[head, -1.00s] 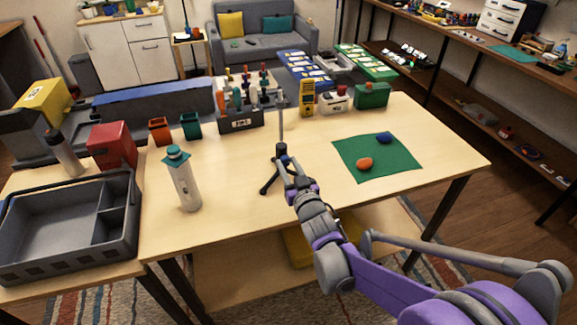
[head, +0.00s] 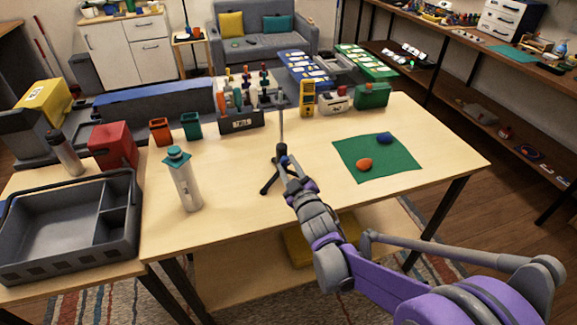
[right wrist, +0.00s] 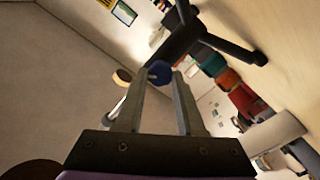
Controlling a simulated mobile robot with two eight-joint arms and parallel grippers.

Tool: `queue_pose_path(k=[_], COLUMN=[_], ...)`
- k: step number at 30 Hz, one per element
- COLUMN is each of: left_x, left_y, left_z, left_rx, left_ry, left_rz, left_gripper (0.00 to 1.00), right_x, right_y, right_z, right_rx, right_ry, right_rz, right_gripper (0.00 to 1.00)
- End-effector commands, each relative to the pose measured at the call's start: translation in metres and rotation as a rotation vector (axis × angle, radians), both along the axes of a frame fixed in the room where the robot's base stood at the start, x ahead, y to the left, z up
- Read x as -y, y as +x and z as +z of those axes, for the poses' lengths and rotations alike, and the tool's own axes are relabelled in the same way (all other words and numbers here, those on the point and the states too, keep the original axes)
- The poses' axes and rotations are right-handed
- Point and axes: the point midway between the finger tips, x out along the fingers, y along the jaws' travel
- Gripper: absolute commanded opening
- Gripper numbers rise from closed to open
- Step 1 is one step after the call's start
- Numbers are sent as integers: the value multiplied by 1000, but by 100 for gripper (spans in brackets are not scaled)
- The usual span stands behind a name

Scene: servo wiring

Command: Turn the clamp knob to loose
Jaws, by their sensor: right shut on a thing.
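A dark stand (head: 281,122) with a thin upright post and spread black feet stands on the table in the head view. Its small blue clamp knob (head: 283,160) is low on the post, and it also shows in the right wrist view (right wrist: 159,71). My right gripper (head: 288,167) reaches the stand from the front right. In the right wrist view, its two fingers (right wrist: 160,82) are at the blue knob, one on each side, shut on it. The knob's marking cannot be read. My left gripper is not in view.
A white bottle with a teal cap (head: 184,182) stands left of the stand. A green mat (head: 390,167) with an orange and a blue piece lies to the right. A tool holder (head: 240,122) and a yellow meter (head: 307,98) stand behind. A grey tray (head: 60,262) is at left.

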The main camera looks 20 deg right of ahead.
Motion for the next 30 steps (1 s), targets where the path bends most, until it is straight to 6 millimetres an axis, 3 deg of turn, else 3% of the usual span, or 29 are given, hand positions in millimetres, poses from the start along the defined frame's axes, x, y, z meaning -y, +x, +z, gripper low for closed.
queue_pose_path(k=[18,30], left_x=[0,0], left_y=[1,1], left_z=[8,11], left_rx=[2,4], left_ry=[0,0], left_rz=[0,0], left_gripper=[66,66], right_x=[-1,-1], right_y=[0,0], right_z=[0,-1], right_rx=[31,46], right_ry=[-579,-858], right_rz=[0,0], right_gripper=[0,0])
